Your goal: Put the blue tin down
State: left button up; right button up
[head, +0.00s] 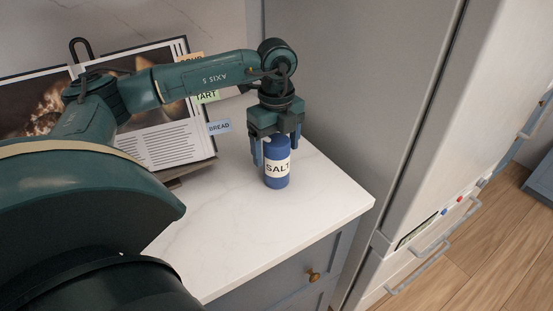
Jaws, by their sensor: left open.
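The blue tin (277,181), with a white label reading "SALT", stands upright on the white marble counter (232,225). My left gripper (276,151) points straight down over the tin's top. Its fingers are open, one on each side of the upper part of the tin. I cannot tell whether a finger touches it. The tin's top is partly hidden by the gripper. My right gripper is not in view.
An open cookbook (175,135) with coloured tabs stands on a holder behind my left arm. A tall grey panel (345,80) rises behind the tin. The counter's front right corner is clear. A drawer with a brass knob (314,276) is below.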

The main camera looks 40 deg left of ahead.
pick_arm(q)
jog(key=shift+f, duration=0.2)
jog(key=shift+r, duration=0.1)
jog(key=c, duration=1.2)
